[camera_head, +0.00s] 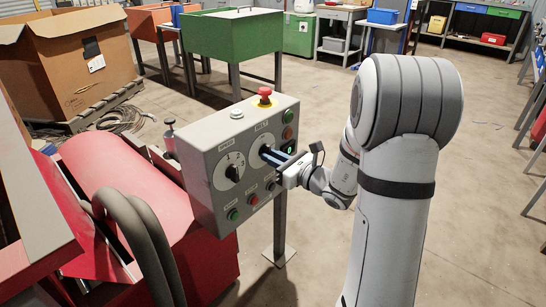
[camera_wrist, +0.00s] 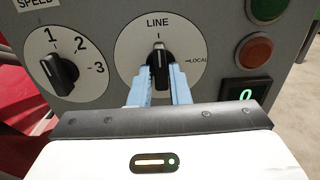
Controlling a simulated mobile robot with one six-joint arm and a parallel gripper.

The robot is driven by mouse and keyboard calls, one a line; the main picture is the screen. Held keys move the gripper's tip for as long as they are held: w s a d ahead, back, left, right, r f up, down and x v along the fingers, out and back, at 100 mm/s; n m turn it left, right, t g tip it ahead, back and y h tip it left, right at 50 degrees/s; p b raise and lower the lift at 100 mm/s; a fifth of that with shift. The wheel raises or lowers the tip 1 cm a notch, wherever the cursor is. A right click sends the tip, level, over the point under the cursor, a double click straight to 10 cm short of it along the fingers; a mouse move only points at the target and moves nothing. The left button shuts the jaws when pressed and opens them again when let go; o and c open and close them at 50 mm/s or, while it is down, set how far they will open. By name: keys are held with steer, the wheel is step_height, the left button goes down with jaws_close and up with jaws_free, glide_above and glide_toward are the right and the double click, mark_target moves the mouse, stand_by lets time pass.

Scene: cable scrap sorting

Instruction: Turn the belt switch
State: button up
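The belt switch is a black rotary knob (camera_wrist: 160,71) on a round white dial (camera_wrist: 128,48) marked LINE at the top and LOCAL at the right. Its pointer is up at LINE. In the head view the dial (camera_head: 257,147) is on the right of the grey control box (camera_head: 215,140), mostly behind my gripper. My gripper (camera_head: 272,153) reaches it from the right. In the wrist view, the blue fingers (camera_wrist: 160,86) are on both sides of the knob and appear closed on it; contact at the tips is partly hidden.
A speed knob (camera_wrist: 61,73) marked 1, 2, 3 is left of the switch. A red emergency button (camera_head: 265,94) tops the box. Green (camera_wrist: 268,8) and red (camera_wrist: 256,51) buttons and a lit green display (camera_wrist: 246,94) are at right.

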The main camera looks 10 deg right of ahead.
steer(key=o, duration=0.4)
steer(key=shift+c, duration=0.2)
steer(key=p+v, duration=0.2)
steer(key=v, duration=0.5)
steer(key=shift+s+d, duration=0.25)
steer(key=shift+s, duration=0.05)
